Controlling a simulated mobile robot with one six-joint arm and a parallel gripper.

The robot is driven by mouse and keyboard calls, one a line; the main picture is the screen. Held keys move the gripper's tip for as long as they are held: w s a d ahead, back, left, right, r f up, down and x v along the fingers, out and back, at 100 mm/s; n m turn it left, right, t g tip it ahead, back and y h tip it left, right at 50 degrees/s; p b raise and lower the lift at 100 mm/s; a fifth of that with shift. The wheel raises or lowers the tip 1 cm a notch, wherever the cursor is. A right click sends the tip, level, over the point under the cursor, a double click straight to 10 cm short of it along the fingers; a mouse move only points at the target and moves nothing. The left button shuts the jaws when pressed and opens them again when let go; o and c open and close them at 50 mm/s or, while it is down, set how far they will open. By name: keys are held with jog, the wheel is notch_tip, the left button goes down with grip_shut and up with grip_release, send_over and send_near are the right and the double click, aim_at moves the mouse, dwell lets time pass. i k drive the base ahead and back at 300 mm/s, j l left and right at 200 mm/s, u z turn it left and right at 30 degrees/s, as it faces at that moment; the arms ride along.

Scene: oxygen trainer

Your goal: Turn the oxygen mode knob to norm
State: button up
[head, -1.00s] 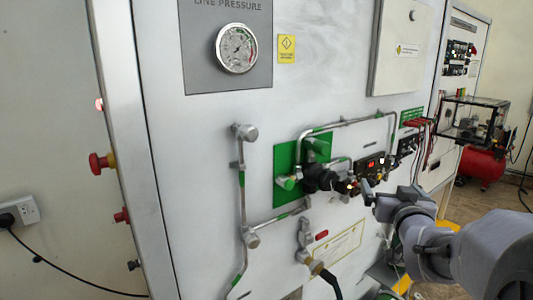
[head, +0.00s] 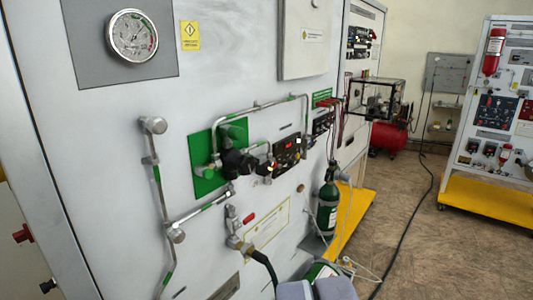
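A small black control panel (head: 289,150) with a red-lit display and small knobs is fixed to the white trainer wall, right of the green plate (head: 205,180). Its labels are too small to read, so I cannot tell which knob is the oxygen mode knob or where it points. A dark round fitting (head: 236,163) sits just left of the panel.
Metal pipes (head: 262,106) run around the green plate. A black hose (head: 264,262) hangs from a fitting below. Open floor (head: 400,225) with a black cable lies farther right.

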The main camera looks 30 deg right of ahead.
aim_at(291, 162)
jog(key=i+l+z, duration=0.15)
jog(key=z, duration=0.25)
jog(key=i+l+z, duration=0.35)
jog(key=i+z, duration=0.1)
jog(key=z, duration=0.3)
